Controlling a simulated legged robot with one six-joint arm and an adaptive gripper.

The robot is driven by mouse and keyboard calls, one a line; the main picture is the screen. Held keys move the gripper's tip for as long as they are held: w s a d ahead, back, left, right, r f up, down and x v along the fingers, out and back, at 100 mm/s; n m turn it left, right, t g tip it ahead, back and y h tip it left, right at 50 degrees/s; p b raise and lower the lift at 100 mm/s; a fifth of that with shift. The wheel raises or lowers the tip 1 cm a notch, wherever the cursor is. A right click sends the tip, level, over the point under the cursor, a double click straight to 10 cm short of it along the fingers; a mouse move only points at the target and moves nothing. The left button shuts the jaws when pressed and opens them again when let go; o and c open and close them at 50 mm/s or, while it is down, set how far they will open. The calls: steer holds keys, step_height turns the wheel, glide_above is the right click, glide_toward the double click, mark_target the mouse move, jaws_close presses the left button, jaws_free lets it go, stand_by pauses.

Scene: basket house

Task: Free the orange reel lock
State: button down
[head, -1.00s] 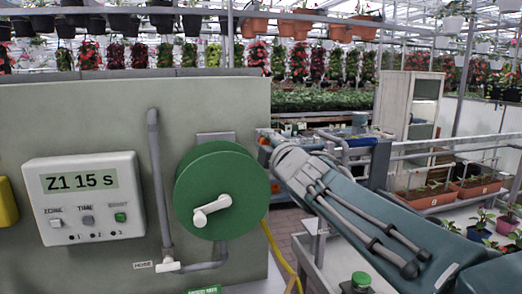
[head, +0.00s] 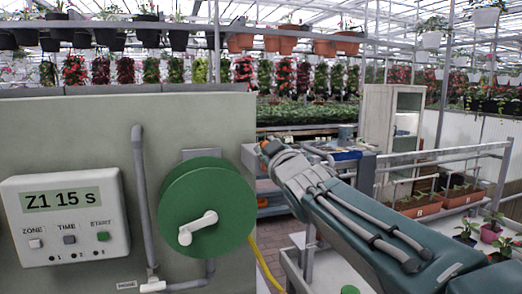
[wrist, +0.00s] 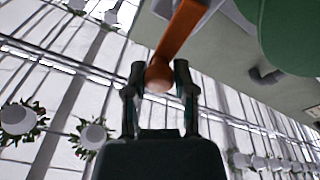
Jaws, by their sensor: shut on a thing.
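The orange reel lock (wrist: 180,32) shows in the wrist view as a lever with a round knob at its end. My gripper (wrist: 158,78) is shut on this knob, with one finger on each side. The arm hides most of the gripper there. The reel has a white crank handle and stands on the grey-green panel (head: 85,125). The lock's mount is hard to make out.
A white timer box (head: 63,218) reading "Z1 15 s" is on the panel, left of a grey pipe (head: 140,190). A yellow hose (head: 263,265) hangs below the reel. Benches and planters (head: 415,207) stand at the right.

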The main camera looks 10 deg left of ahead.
steer(key=shift+w+d+f+m, duration=0.2)
steer(key=shift+w+f+m, duration=0.1)
steer(key=shift+f+m, duration=0.25)
steer(key=shift+m, duration=0.25)
steer(key=shift+c, duration=2.2)
jaws_free()
steer(key=shift+d, duration=0.1)
steer(key=shift+r, duration=0.25)
steer(key=shift+s, duration=0.25)
steer(key=v, duration=1.1)
steer(key=shift+s+d, duration=0.2)
